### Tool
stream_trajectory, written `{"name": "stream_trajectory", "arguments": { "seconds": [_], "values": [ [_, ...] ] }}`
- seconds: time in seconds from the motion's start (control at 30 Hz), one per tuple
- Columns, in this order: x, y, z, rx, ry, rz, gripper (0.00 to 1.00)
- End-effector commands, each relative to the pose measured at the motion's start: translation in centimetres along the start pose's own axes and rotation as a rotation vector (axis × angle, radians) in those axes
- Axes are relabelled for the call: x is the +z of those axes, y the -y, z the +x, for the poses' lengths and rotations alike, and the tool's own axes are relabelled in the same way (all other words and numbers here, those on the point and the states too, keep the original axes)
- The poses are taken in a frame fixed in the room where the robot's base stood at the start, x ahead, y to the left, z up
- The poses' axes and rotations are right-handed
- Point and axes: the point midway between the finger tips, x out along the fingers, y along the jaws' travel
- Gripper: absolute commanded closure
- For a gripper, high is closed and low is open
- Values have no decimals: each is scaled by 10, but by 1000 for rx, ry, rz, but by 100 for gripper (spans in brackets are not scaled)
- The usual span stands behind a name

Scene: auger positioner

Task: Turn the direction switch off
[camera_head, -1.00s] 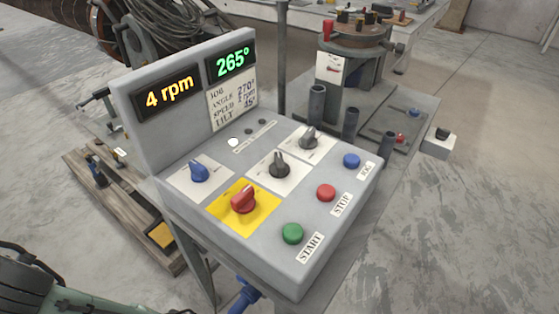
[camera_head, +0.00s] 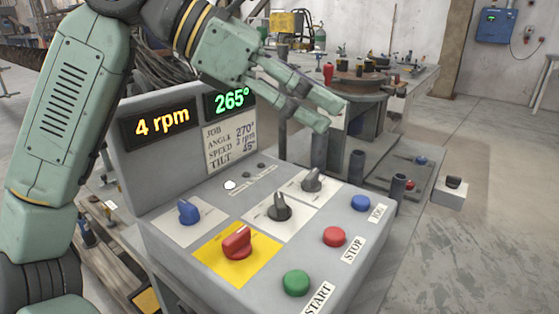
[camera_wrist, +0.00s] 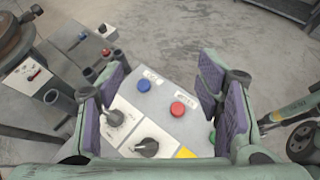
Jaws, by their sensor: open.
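The grey control panel (camera_head: 330,262) carries a blue knob (camera_head: 188,211), a red knob on a yellow plate (camera_head: 237,243), a dark knob (camera_head: 279,208) and a grey knob (camera_head: 312,181). The knob labels are too small to read, so I cannot tell which is the direction switch. My gripper (camera_head: 328,114) is open and empty above the panel's back right part, clear of the knobs. In the wrist view, the grey knob (camera_wrist: 115,118) and dark knob (camera_wrist: 147,147) show between its spread fingers, nearer the left one. The red knob is hidden there.
Blue (camera_head: 360,203), red STOP (camera_head: 334,237) and green START (camera_head: 296,283) buttons line the panel's right side. The display (camera_head: 160,126) stands upright at the back, reading 4 rpm and 265°. A table with a round positioner (camera_head: 362,84) stands behind right.

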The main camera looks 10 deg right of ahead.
Motion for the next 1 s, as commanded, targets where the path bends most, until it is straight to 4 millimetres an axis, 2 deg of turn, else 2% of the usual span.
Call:
{"name": "stream_trajectory", "arguments": {
  "seconds": [0.03, 0.1, 0.23, 0.33, 0.47, 0.8, 1.0],
  "values": [
    [-30, -12, 7, 10, -155, -26, 40],
    [-62, -24, 4, 12, -333, -63, 40],
    [-99, -32, -11, 7, -554, -123, 40],
    [-111, -33, -18, 2, -631, -147, 40],
    [-120, -33, -14, -3, -650, -153, 40],
    [-155, -30, 36, -3, -645, -151, 40],
    [-171, -28, 58, -2, -645, -152, 40]
  ]
}}
